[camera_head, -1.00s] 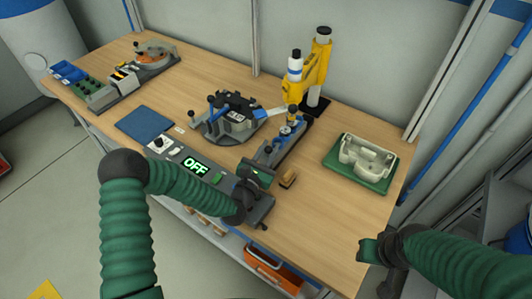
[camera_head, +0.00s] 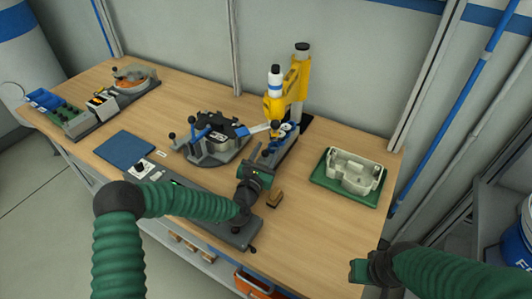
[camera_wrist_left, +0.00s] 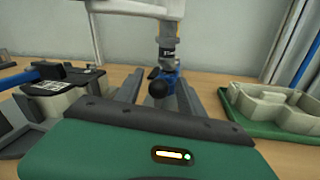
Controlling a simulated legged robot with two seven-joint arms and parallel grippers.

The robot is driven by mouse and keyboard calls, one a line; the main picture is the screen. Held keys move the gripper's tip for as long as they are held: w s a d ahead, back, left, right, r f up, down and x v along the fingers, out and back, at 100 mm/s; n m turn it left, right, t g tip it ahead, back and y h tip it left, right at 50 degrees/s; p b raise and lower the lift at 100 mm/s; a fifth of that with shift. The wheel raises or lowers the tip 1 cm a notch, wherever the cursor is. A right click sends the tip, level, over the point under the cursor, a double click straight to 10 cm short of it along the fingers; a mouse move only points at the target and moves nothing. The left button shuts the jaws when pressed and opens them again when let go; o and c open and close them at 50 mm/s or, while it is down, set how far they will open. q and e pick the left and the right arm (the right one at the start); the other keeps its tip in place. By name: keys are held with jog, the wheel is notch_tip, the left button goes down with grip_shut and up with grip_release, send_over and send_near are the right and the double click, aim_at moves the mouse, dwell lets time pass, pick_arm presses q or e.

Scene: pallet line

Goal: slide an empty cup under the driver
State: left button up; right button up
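The driver (camera_head: 275,92), white and dark with a blue band, hangs on a yellow stand (camera_head: 299,80) at the back of the bench. Its lower end (camera_wrist_left: 168,45) shows in the left wrist view. Below it, small blue and white parts (camera_head: 288,128) sit on a dark slide rail (camera_head: 283,152); I cannot tell which is an empty cup. A dark ball knob (camera_wrist_left: 158,84) with blue behind it stands on the rail. My left gripper (camera_head: 255,168) is at the rail's near end; its fingertips are not clear. My right gripper (camera_head: 365,270) is off the bench's right front edge, apart from everything.
A round dark fixture (camera_head: 212,140) with knobs stands left of the rail. A green tray (camera_head: 330,185) holding a pale housing (camera_head: 355,170) lies right. A blue mat (camera_head: 124,149) lies left. Bench space between rail and tray is clear.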

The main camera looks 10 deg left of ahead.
pick_arm(q)
jog(key=shift+s, duration=0.1)
pick_arm(e)
jog(key=shift+s+a+f+b, duration=0.1)
jog(key=shift+f+b, duration=0.4)
jog(key=shift+b, duration=0.05)
pick_arm(q)
jog(key=s+a, duration=0.3)
jog(key=s, duration=1.3)
jog(key=shift+s+a, duration=0.15)
